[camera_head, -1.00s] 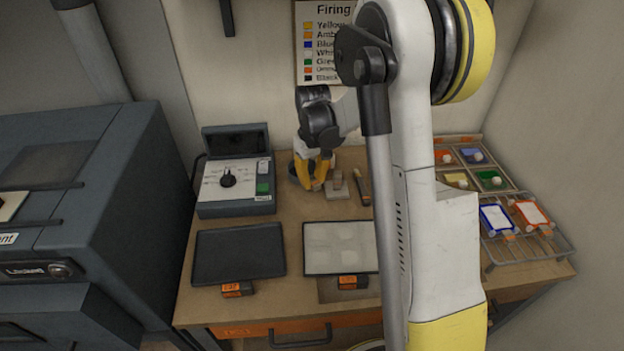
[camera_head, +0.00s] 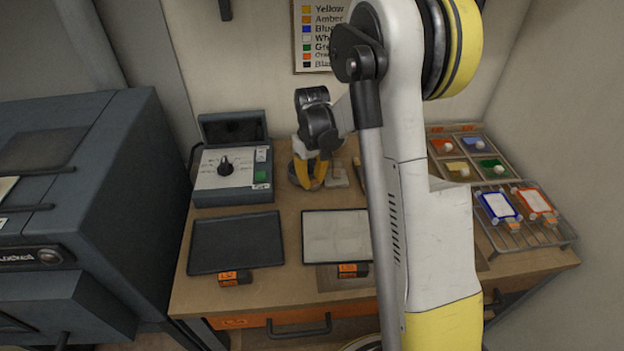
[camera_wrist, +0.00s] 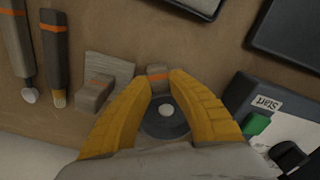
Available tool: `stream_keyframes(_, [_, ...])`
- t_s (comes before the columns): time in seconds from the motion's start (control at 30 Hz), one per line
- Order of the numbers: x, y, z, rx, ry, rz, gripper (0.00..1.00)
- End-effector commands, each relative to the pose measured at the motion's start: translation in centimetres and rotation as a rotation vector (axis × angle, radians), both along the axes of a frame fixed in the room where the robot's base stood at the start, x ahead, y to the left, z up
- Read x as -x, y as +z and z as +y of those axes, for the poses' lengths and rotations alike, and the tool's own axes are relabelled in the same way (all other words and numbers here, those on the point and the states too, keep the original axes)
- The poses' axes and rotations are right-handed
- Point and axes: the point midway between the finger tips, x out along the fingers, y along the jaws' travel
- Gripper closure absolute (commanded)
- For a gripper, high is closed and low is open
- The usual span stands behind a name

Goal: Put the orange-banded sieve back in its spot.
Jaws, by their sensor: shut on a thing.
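My gripper (camera_head: 315,186) points down at the back of the bench, between the control box and a small grey block. In the wrist view my gripper (camera_wrist: 164,76) has its yellow fingers closed on a small grey piece with an orange band (camera_wrist: 157,79), which looks like the handle of the sieve. A dark round shape with a pale centre (camera_wrist: 165,112) lies between the fingers; I cannot tell whether it is the sieve's bowl or a dish under it. The head view shows part of a dark round rim (camera_head: 294,174) beside the fingers. Contact with the bench is unclear.
An orange-banded block (camera_wrist: 93,92) on a pale slab stands close beside the fingers. Two banded tools (camera_wrist: 57,60) lie farther left in the wrist view. The control box (camera_head: 233,178), a dark tray (camera_head: 237,243) and a pale tray (camera_head: 335,236) are near.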

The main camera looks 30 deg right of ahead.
Motion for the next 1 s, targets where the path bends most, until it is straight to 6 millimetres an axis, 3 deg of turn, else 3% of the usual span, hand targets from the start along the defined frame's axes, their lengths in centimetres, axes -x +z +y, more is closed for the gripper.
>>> stream_keyframes(1.0, [0.05,-0.58,-0.01,0.0,0.0,0.0,1.0])
